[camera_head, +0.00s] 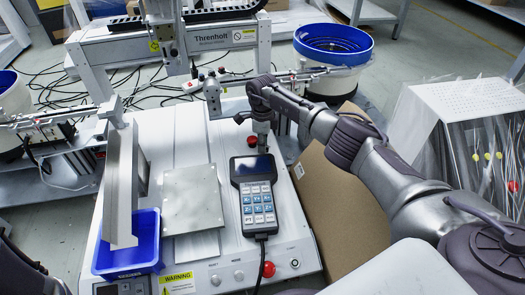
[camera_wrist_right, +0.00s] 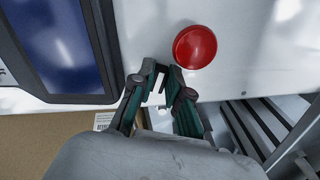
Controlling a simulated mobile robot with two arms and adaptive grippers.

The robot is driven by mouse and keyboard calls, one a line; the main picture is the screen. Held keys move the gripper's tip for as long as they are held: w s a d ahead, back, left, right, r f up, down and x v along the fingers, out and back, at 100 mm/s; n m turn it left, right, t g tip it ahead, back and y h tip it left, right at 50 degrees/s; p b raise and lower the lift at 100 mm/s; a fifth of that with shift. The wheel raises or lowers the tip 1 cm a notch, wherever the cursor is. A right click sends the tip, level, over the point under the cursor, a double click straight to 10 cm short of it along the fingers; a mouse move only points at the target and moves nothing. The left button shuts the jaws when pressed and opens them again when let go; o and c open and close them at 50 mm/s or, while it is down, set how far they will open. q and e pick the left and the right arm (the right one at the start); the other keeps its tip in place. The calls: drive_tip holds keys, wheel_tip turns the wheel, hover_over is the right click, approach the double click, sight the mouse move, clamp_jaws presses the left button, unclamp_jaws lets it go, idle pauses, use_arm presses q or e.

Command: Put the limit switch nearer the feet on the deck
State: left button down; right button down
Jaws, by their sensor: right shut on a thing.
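My right gripper (camera_head: 262,135) reaches in from the right over the far right part of the white machine deck (camera_head: 287,212), just beyond the teach pendant (camera_head: 254,195). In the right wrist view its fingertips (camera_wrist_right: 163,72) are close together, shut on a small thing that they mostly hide. I cannot make out its shape or name it as a limit switch. A round red button (camera_wrist_right: 195,47) is beside the fingertips; it also shows in the head view (camera_head: 252,141). No limit switch can be clearly told apart. My left gripper is not in view.
A square metal plate (camera_head: 193,198) lies on the deck left of the pendant. A blue bin (camera_head: 128,262) and an upright grey panel (camera_head: 122,190) stand at the left. A cardboard box (camera_head: 345,210) is to the right. A gantry (camera_head: 165,42) spans the back.

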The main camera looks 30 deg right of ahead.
drive_tip(key=shift+f, duration=0.1)
drive_tip(key=shift+f, duration=0.1)
drive_tip(key=c, duration=1.1)
unclamp_jaws()
drive_tip(key=shift+c, duration=0.2)
